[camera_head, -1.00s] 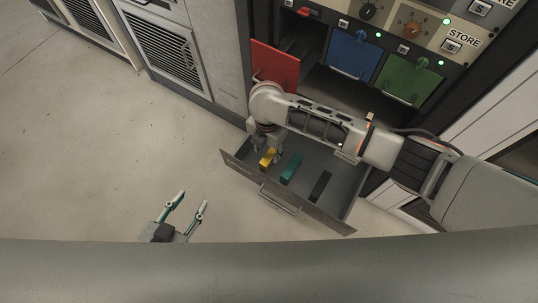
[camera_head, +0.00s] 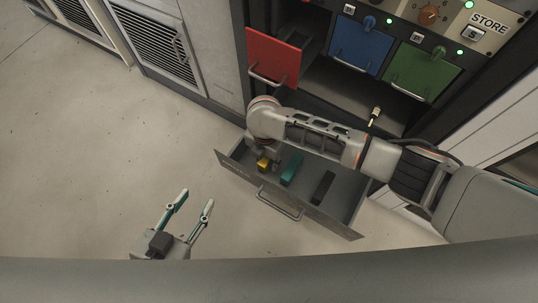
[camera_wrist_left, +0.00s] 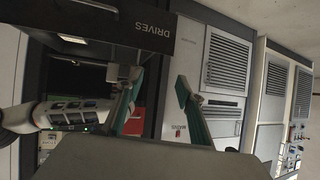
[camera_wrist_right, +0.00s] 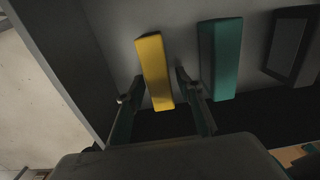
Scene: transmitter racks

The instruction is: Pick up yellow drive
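The yellow drive (camera_wrist_right: 154,70) stands in the open drawer (camera_head: 235,166), nearest its left wall. In the right wrist view it lies between the two open fingers of my right gripper (camera_wrist_right: 158,95), with gaps showing on both sides. In the head view the yellow drive (camera_head: 263,164) is partly hidden by my right gripper (camera_head: 260,150), which reaches down into the drawer above it. My left gripper (camera_head: 190,204) is open and empty, out over the floor left of the drawer; its fingers also show in the left wrist view (camera_wrist_left: 158,90).
A teal drive (camera_head: 291,169) and a black drive (camera_head: 322,187) stand beside the yellow one; the teal one is close to a right gripper finger. A red panel (camera_head: 272,58) juts out above the drawer, beside blue (camera_head: 358,46) and green (camera_head: 417,72) ones. The floor at left is clear.

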